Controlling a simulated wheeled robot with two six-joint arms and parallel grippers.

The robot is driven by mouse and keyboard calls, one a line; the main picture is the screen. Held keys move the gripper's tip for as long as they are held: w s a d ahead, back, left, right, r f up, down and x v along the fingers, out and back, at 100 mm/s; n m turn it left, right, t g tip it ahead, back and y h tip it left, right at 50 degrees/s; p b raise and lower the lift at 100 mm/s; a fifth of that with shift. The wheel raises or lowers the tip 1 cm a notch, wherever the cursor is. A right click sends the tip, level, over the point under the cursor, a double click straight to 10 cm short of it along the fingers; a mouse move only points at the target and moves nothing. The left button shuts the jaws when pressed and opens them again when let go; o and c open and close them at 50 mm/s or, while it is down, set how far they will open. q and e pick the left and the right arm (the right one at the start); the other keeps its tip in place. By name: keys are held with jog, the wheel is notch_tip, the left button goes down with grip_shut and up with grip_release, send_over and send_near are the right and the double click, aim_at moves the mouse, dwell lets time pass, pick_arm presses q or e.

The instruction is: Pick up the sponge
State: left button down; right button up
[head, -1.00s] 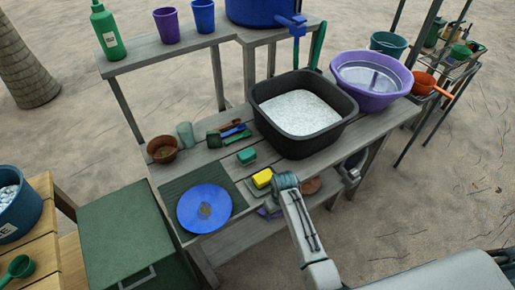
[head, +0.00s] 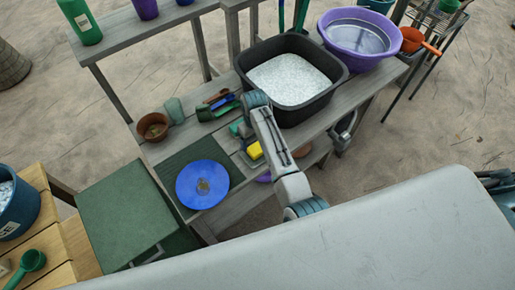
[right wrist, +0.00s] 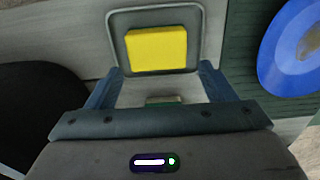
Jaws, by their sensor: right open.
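A small green block (head: 234,130), sponge-like in shape, sits on the grey wooden bench, mostly covered by my right gripper (head: 242,130) in the head view. In the right wrist view a sliver of the green block (right wrist: 163,100) shows low between the two fingers. My right gripper (right wrist: 160,78) is open and empty above it. A yellow block (head: 254,150) lies in a shallow grey dish (right wrist: 120,25) just beyond the fingertips in the wrist view. I cannot tell for sure which block is the sponge. My left gripper is not in view.
A black tub (head: 327,103) of white grains stands close beside the gripper. A blue plate (head: 202,172) lies on a green mat (head: 190,151). A brown pot (head: 153,127), a greenish cup (head: 175,110) and small tools (head: 221,105) stand farther left. A purple basin (head: 357,48) is at right.

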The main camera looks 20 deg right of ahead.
aim_at(256, 146)
jog(key=shift+f+p, duration=0.3)
jog(key=shift+f, duration=0.1)
jog(key=f, duration=0.2)
jog(key=f+p, duration=0.1)
jog(key=shift+s+d+f, duration=0.15)
jog(key=shift+d+f, duration=0.05)
jog(key=shift+d, duration=0.05)
jog(key=shift+f, duration=0.45)
jog(key=c, duration=0.7)
jog(key=shift+c, duration=0.2)
jog(key=shift+r, duration=0.1)
